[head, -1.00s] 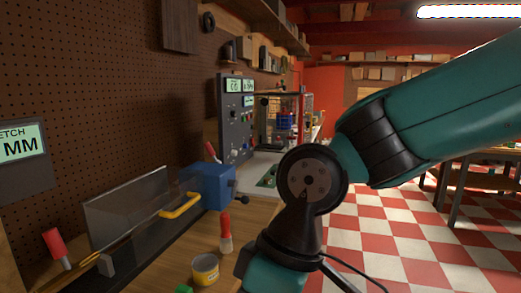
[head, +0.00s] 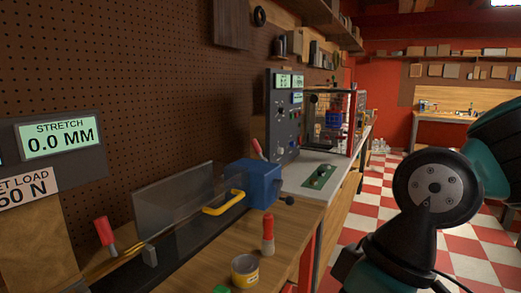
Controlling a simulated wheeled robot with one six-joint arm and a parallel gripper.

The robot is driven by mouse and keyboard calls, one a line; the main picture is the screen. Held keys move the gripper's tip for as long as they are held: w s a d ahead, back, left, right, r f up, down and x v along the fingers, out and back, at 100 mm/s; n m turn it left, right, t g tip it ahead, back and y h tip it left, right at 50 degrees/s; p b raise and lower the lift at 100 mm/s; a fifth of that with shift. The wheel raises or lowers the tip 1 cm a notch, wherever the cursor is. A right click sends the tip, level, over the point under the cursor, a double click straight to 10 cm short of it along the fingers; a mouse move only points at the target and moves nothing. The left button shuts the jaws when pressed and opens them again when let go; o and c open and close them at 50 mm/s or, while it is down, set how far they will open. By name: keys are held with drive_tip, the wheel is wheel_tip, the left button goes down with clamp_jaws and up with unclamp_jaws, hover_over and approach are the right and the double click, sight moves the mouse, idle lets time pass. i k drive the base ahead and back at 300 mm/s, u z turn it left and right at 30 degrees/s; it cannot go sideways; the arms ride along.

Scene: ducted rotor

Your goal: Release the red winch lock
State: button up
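Several red-handled levers or tools are in the head view, and I cannot tell for certain which is the winch lock. One red handle (head: 105,231) leans at the left end of the rig. Another red handle (head: 268,230) stands upright on the wooden bench in front of the blue box (head: 254,184). A third red handle (head: 257,147) shows partly behind the box. The blue box has a yellow handle (head: 223,203) and a dark side knob. My arm is at the right, apart from all of these; my gripper is not visible.
A clear panel (head: 174,205) stands along the dark rail. A yellow tin (head: 245,270) sits at the bench's front. A stretch display (head: 58,139) reads 0.0 MM. Beyond are a control panel (head: 284,118) and a caged rig (head: 335,122). Checkered floor (head: 383,196) is open at right.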

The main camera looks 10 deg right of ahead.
sight(254, 142)
drive_tip(key=z, duration=0.3)
drive_tip(key=i, duration=1.1)
drive_tip(key=u, duration=0.45)
